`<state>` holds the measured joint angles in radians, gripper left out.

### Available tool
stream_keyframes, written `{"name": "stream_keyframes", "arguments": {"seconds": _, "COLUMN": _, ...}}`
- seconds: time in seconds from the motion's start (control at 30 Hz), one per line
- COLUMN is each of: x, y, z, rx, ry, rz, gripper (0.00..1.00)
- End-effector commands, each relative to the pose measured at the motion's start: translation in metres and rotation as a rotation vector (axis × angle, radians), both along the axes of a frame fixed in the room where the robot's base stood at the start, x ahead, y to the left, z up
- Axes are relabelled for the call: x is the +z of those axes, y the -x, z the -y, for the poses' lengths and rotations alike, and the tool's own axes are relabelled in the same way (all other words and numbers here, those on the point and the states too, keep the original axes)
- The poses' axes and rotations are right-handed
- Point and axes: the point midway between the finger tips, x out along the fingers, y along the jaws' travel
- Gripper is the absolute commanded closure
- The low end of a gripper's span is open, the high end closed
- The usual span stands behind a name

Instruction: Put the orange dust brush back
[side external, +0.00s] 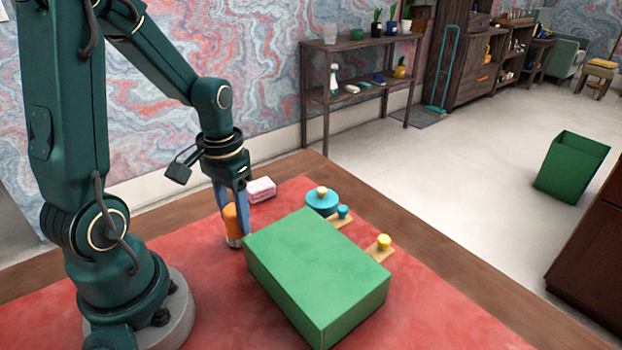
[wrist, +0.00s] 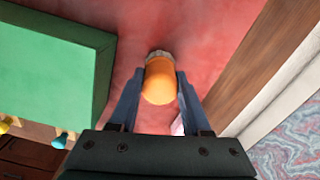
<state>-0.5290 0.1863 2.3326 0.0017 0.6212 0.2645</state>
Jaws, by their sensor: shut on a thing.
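The orange dust brush (side external: 231,222) is upright between the fingers of my gripper (side external: 234,208), to the left of the green box. My gripper is shut on its orange handle. In the wrist view the orange handle (wrist: 160,82) sits between the two blue-grey fingers of my gripper (wrist: 161,88), with a pale band and bristles beyond it. The lower end of the brush is at or just above the red leather; I cannot tell whether it touches.
A large green box (side external: 318,268) stands close beside the brush; it also shows in the wrist view (wrist: 55,65). Behind it are a pink block (side external: 261,189), a teal round lidded thing (side external: 321,203), and small knobs on wooden bases, one yellow (side external: 384,242). The red mat in front is clear.

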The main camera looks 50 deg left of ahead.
Motion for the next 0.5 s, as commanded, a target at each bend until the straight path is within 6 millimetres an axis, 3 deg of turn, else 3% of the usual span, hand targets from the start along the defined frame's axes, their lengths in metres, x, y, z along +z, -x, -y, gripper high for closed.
{"name": "stream_keyframes", "arguments": {"seconds": 0.27, "x": -0.0032, "y": 0.0004, "z": 0.0002, "rx": 0.000, "ry": 0.001, "rz": -0.002, "gripper": 1.00}}
{"name": "stream_keyframes", "arguments": {"seconds": 0.3, "x": -0.0026, "y": 0.0002, "z": 0.0001, "rx": 0.000, "ry": 0.000, "rz": -0.001, "gripper": 0.37}}
{"name": "stream_keyframes", "arguments": {"seconds": 0.33, "x": -0.0025, "y": 0.0001, "z": 0.0001, "rx": 0.000, "ry": 0.000, "rz": -0.001, "gripper": 0.26}}
{"name": "stream_keyframes", "arguments": {"seconds": 0.5, "x": -0.0024, "y": 0.0000, "z": 0.0000, "rx": 0.000, "ry": 0.000, "rz": 0.000, "gripper": 0.22}}
